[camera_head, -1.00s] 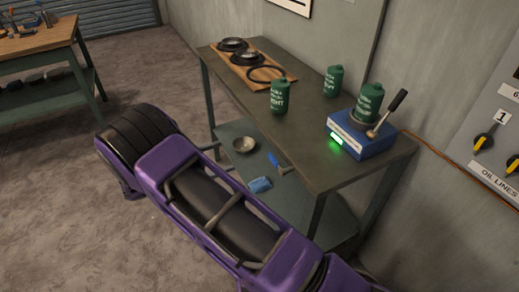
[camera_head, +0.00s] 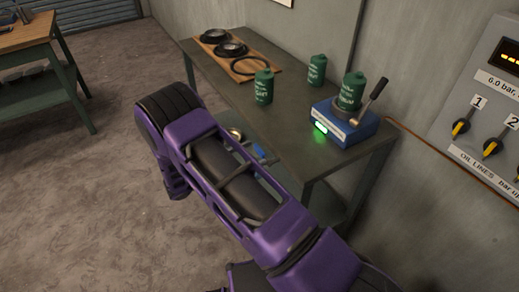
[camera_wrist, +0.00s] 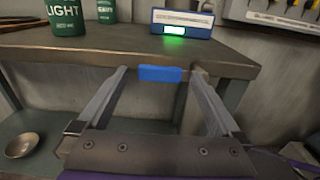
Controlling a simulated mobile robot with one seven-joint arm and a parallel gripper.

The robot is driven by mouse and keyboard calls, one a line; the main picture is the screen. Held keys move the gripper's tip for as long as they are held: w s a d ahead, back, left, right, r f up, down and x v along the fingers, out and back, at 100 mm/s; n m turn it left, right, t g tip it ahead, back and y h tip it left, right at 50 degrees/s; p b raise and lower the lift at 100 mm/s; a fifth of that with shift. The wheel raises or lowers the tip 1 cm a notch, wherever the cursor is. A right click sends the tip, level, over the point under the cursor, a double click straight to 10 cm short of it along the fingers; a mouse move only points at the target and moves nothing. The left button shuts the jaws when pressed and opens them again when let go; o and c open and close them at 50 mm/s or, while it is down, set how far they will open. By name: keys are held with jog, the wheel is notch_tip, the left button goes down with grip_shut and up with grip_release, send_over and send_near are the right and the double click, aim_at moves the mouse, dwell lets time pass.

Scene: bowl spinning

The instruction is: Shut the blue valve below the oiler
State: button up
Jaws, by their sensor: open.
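The blue valve handle (camera_wrist: 160,74) shows in the wrist view as a short flat bar lying level, just under the table's front edge. A dull metal fitting (camera_wrist: 197,78) is at its right end. In the head view the handle (camera_head: 259,150) is a small blue patch partly hidden by my arm. The blue unit (camera_head: 343,124) with a green light, a green can and a lever stands above on the table; it also shows in the wrist view (camera_wrist: 182,22). My gripper (camera_wrist: 160,78) is open, its fingers framing the handle; contact is not clear.
The table (camera_head: 290,150) edge is close above my fingers. Green cans (camera_head: 264,86) and a board with black rings (camera_head: 243,66) stand on it. A metal bowl (camera_wrist: 22,145) rests on the lower shelf. A panel with yellow-black valve knobs (camera_head: 461,128) is on the right wall.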

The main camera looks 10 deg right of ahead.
aim_at(258, 152)
jog(key=shift+x, duration=1.75)
grip_shut()
